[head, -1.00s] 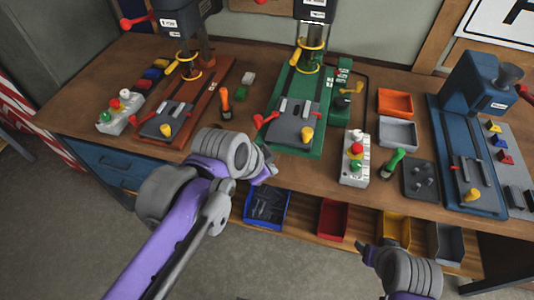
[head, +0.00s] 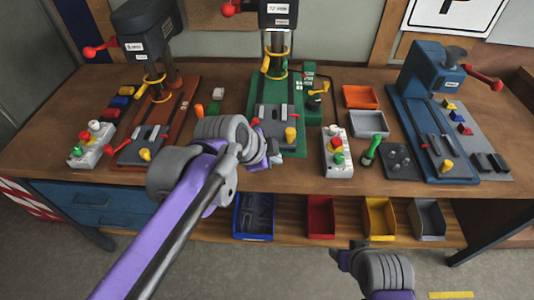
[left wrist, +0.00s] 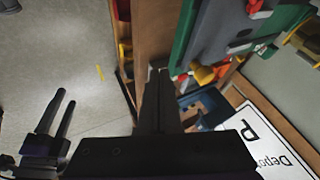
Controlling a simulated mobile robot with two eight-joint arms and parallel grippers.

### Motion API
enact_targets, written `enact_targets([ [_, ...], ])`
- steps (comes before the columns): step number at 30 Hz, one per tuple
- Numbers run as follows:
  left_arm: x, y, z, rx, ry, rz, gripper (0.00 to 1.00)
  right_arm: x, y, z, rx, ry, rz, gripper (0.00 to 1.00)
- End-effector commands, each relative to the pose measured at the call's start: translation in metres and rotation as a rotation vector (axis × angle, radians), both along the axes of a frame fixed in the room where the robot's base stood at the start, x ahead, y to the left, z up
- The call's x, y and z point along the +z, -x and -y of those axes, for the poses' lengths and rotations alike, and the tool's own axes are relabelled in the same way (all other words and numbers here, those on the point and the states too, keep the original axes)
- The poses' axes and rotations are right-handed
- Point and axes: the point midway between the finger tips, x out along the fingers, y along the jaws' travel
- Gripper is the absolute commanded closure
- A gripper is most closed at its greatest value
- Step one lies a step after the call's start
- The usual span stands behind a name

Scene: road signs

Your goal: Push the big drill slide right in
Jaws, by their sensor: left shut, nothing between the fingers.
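The middle drill press has a green base (head: 292,148) on the bench, with a grey sliding vise plate (head: 272,116) and a yellow knob (head: 290,135) at its front. A left drill press has an orange-brown base (head: 178,112) and its own grey slide (head: 143,141). I cannot tell which one is the big drill. My left gripper (head: 274,153) is shut and empty, at the front left of the green base; my wrist partly hides that corner. The left wrist view shows its dark fingers (left wrist: 159,95) pointing toward the bench edge. My right gripper (head: 340,259) hangs low before the bench, its fingers apart.
A blue machine (head: 431,72) stands farther right, with an orange tray (head: 360,97) between. Another button box (head: 91,145) is at left. Coloured bins (head: 320,217) sit under the bench top.

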Motion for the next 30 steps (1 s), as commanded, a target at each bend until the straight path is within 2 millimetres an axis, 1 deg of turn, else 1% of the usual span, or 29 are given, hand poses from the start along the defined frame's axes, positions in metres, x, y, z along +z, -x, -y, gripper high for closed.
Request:
enact_targets([
  [1, -0.010, -0.005, 0.005, -0.001, 0.001, -0.001, 1.00, -0.002, 0.001, 0.000, 0.000, 0.000, -0.001, 0.39],
  [4, -0.026, -0.015, 0.013, -0.001, 0.001, -0.001, 1.00, -0.003, 0.001, 0.000, 0.000, 0.000, -0.002, 0.39],
  [6, -0.023, -0.028, 0.011, 0.003, 0.001, 0.000, 1.00, 0.000, 0.000, 0.000, 0.000, 0.000, 0.000, 0.39],
  [9, -0.023, -0.041, 0.011, 0.002, 0.000, 0.000, 1.00, 0.002, -0.001, 0.000, 0.000, 0.000, 0.002, 0.39],
  [12, -0.023, -0.049, 0.011, 0.001, 0.000, -0.001, 1.00, 0.004, -0.001, 0.000, 0.000, 0.000, 0.002, 0.39],
  [17, -0.023, -0.054, 0.011, 0.001, 0.000, -0.001, 1.00, 0.004, -0.001, 0.000, 0.000, 0.000, 0.003, 0.39],
  [26, -0.023, -0.054, 0.011, 0.001, 0.000, 0.000, 1.00, 0.004, -0.001, 0.000, 0.000, 0.000, 0.003, 0.39],
  [30, -0.023, -0.060, 0.011, 0.002, 0.000, -0.001, 1.00, 0.005, -0.002, 0.000, 0.000, 0.000, 0.003, 0.39],
])
